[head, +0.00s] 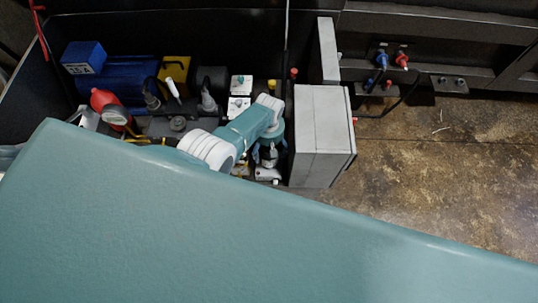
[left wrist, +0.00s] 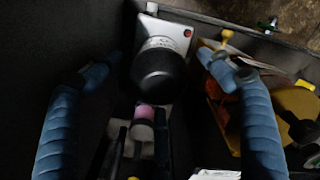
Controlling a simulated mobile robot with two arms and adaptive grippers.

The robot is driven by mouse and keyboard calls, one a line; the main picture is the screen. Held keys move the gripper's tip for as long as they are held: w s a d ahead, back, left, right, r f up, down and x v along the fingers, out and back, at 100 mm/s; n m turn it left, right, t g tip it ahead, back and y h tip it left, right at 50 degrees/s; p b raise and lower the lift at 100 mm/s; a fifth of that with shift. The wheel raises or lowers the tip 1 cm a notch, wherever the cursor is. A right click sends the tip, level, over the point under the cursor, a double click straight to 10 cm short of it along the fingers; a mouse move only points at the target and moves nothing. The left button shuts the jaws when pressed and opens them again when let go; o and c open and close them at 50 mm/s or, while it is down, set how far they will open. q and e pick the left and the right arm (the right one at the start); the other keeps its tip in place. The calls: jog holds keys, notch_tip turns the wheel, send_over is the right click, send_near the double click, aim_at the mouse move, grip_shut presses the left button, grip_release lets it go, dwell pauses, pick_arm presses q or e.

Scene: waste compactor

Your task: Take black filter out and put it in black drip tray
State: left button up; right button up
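The black filter (left wrist: 158,72) is a rounded black cylinder below a light metal plate with a red dot, in the left wrist view. My left gripper (left wrist: 160,57) is open, with one blue finger on each side of the filter. Gaps show between the fingertips and the filter, so it is not gripped. In the head view my left gripper (head: 268,155) points down into the machine bay beside the grey box, and the filter cannot be made out there. I cannot make out the black drip tray in either view. My right gripper is not in view.
A grey box (head: 320,135) stands right of my left gripper. A blue motor (head: 125,80), a yellow part (head: 175,72) and a red-capped gauge (head: 115,113) crowd the bay to the left. Bare floor (head: 450,160) lies to the right. My own teal body part covers the lower head view.

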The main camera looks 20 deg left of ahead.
pick_arm(q)
jog(key=shift+c, duration=0.4)
jog(key=m, duration=0.5)
jog(key=shift+w, duration=0.1)
jog(key=m, duration=1.5)
jog(key=shift+m, duration=0.3)
jog(key=c, duration=1.3)
jog(key=n, duration=0.5)
jog(key=n, duration=0.5)
